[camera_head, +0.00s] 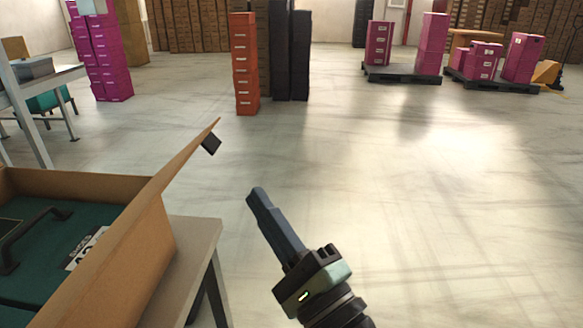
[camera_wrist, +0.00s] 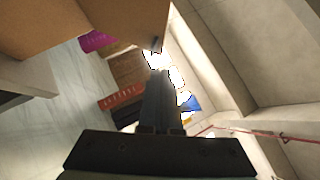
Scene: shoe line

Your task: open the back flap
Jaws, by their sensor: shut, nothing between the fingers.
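An open cardboard box (camera_head: 150,262) sits on a table at the lower left of the head view. A flap (camera_head: 165,178) on its right side slants up and out, with a small dark piece near its far tip. I cannot tell from these frames whether this is the back flap. My gripper (camera_head: 256,192) is shut and empty, to the right of the box and apart from the flap in the head view. In the wrist view, the closed fingers (camera_wrist: 159,80) point toward brown cardboard (camera_wrist: 125,20) at the top. The near part of the box is cut off.
A dark green case with a black handle (camera_head: 35,232) lies inside the box. The table edge (camera_head: 197,238) shows beside it. Orange boxes (camera_head: 245,65), black stacks and magenta boxes on pallets (camera_head: 402,74) stand farther back. The floor to the right is clear.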

